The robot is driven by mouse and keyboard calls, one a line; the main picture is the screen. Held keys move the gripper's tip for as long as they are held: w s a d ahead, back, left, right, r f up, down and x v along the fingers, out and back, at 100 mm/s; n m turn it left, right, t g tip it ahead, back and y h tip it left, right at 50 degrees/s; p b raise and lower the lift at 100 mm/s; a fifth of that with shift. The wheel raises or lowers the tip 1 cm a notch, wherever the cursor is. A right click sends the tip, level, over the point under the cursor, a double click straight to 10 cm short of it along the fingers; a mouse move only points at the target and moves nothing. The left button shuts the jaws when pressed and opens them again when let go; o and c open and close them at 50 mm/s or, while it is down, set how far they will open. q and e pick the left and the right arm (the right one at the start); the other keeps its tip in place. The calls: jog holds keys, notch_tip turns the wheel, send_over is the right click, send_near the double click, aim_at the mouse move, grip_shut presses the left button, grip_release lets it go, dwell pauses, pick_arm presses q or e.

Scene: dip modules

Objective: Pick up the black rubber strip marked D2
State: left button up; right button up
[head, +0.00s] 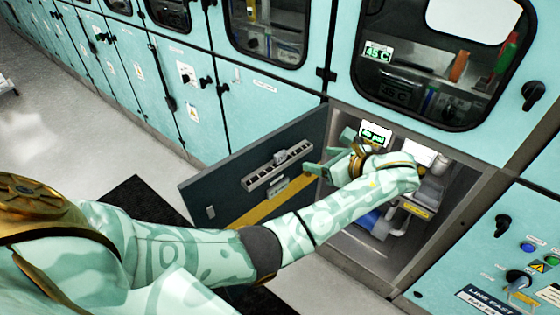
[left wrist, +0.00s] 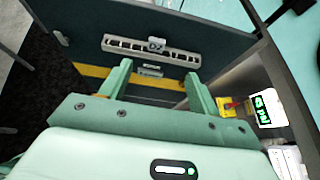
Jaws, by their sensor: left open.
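A pale block or tag (left wrist: 156,45) that seems to read D2 sits at the middle of a slotted grey rail (left wrist: 120,44) on the inside of an open dark cabinet door. In the head view the rail (head: 262,178) shows with a small grey piece (head: 281,157) on it. I cannot make out a separate black rubber strip. My left gripper (head: 331,153) is open and empty, in front of the door near the rail's right end. In the left wrist view its fingers (left wrist: 157,74) point toward the rail, apart from it, with the D2 mark between their directions.
The dark door (head: 215,190) stands open to the left of a lit compartment (head: 345,245) holding pipes and a green display (head: 375,134). A small plate (left wrist: 151,71) is below the rail. Teal cabinets line the wall; grey floor lies left.

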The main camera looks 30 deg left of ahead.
pick_arm(q)
jog(key=b, duration=0.1)
send_near(281, 154)
jog(key=w+a, duration=0.1)
jog(key=a, duration=0.1)
jog(key=b+x, duration=0.1)
jog(key=x, duration=0.2)
jog(key=f+b+x, duration=0.1)
jog(key=x, duration=0.2)
jog(key=shift+s+f, duration=0.1)
jog(key=c, duration=1.3)
